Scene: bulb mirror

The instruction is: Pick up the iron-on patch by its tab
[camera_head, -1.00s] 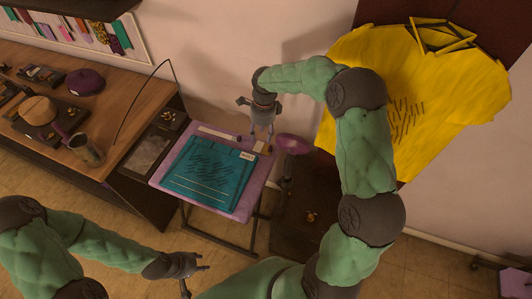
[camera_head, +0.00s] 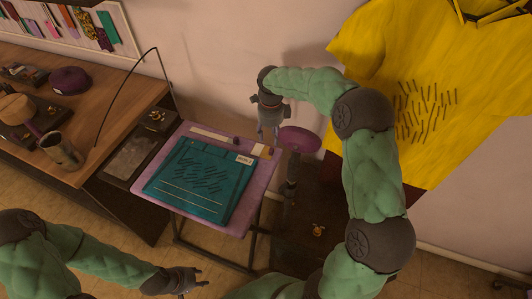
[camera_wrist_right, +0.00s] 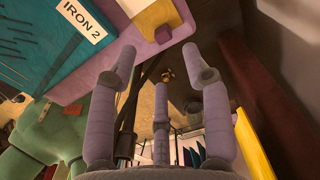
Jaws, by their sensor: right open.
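A small yellow patch (camera_head: 258,149) with a dark red tab lies at the back right corner of the lavender ironing board (camera_head: 177,139). In the right wrist view the yellow patch (camera_wrist_right: 151,17) lies on the board's edge, with the red tab (camera_wrist_right: 162,34) at its lower corner. My right gripper (camera_head: 268,138) points down at the board's back right edge, close to the patch. In the wrist view the right gripper (camera_wrist_right: 158,60) is open and empty, its fingers apart from the patch. My left gripper (camera_head: 196,284) is low at the front, away from the board; its fingers are unclear.
A teal piece (camera_head: 200,180) with a white "IRON 2" label covers much of the board. A white strip (camera_head: 208,134) lies behind it. A purple round pad (camera_head: 300,139) stands right of my gripper. A yellow shirt (camera_head: 420,100) hangs at right. A wooden bench (camera_head: 85,110) is left.

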